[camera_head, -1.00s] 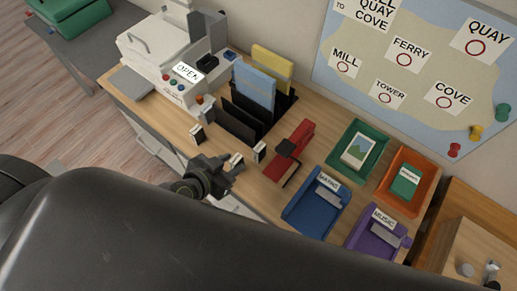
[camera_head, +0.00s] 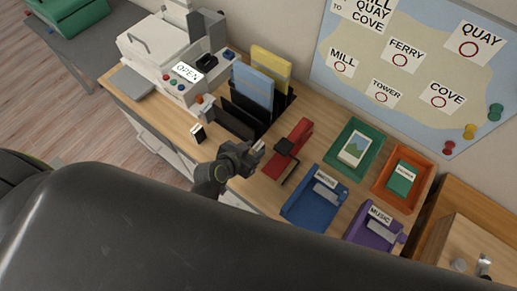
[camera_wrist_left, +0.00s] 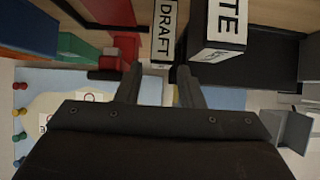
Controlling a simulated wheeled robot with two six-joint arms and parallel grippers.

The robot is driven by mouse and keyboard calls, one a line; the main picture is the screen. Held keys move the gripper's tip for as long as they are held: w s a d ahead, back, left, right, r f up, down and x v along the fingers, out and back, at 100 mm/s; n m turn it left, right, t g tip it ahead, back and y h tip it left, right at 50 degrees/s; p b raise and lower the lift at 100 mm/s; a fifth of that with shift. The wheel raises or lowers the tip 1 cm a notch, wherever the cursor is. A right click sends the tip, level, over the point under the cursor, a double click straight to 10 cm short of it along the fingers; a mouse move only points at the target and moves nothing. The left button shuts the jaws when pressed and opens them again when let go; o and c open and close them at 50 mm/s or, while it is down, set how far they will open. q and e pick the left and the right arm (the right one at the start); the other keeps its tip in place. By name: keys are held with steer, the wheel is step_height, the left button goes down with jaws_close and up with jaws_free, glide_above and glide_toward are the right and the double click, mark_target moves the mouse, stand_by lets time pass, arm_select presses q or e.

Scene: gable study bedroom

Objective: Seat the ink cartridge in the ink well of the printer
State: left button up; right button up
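The white printer (camera_head: 160,57) stands at the back left of the desk, its small screen reading "OPEN". A dark recess or block (camera_head: 207,62) shows on its right side by a raised grey panel (camera_head: 206,27); I cannot tell whether this is the ink well. I cannot clearly identify an ink cartridge. My left gripper (camera_head: 254,153) is over the desk's front part, right of the printer. In the wrist view its two fingers (camera_wrist_left: 160,92) are apart with nothing held. A block labelled "DRAFT" (camera_wrist_left: 165,28) lies just beyond them. My right gripper is not in view.
A small black-and-white block (camera_head: 198,133) stands near the front edge. The black file rack (camera_head: 237,118), red stapler-like tool (camera_head: 289,150) and blue tray (camera_head: 314,200) crowd the desk.

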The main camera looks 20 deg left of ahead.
mark_target(258, 146)
arm_select(q)
steer(key=shift+p+x, duration=0.35)
steer(key=shift+x, duration=1.65)
steer(key=shift+f, duration=0.1)
steer(key=shift+a, duration=0.1)
jaws_close()
